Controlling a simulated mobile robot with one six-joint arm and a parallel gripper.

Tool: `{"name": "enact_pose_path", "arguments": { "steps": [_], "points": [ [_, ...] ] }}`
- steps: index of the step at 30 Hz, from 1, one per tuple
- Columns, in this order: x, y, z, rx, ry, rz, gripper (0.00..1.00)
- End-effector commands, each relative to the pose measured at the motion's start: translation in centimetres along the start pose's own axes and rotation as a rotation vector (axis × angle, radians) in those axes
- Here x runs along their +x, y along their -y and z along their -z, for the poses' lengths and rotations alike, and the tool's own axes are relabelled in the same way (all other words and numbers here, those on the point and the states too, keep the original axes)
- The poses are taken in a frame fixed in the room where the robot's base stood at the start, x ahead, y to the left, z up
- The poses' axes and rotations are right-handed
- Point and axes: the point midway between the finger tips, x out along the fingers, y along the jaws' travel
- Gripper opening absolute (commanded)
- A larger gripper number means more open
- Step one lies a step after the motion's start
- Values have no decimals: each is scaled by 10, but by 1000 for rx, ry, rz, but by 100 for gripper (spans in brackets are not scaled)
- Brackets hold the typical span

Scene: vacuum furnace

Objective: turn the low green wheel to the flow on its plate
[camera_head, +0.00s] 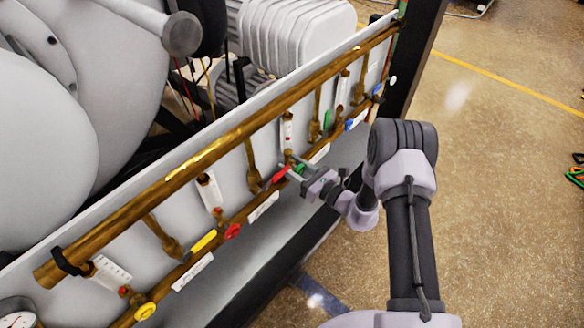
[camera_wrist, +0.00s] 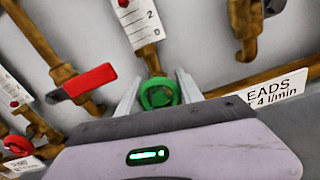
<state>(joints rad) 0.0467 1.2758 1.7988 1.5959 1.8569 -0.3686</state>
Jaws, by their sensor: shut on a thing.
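The low green wheel (camera_wrist: 158,94) sits on the lower brass pipe, below a white flow tube (camera_wrist: 137,18) with a red mark and scale figures. My gripper (camera_wrist: 157,84) has one finger on each side of the wheel and is shut on it. The float's exact height in the tube is unclear.
A red lever (camera_wrist: 83,81) is close left of my gripper. A red wheel (camera_head: 232,231), yellow lever (camera_head: 204,241), yellow wheel (camera_head: 145,311) and blue wheel (camera_head: 349,125) line the same panel. A thick brass pipe (camera_head: 190,160) runs above. Open floor (camera_head: 500,180) lies right.

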Motion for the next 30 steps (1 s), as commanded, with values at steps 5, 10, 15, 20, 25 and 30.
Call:
{"name": "enact_pose_path", "arguments": {
  "steps": [5, 10, 15, 20, 25, 30],
  "points": [
    [0, 0, 2, -102, -1, 0, 3],
    [0, 0, 1, -173, -1, 0, 3],
    [0, 0, 1, -213, -1, 0, 3],
    [0, 0, 0, -226, -1, 0, 3],
    [0, 0, 0, -226, -1, 0, 3],
    [0, 0, 0, -226, -1, 0, 49]
  ]
}}
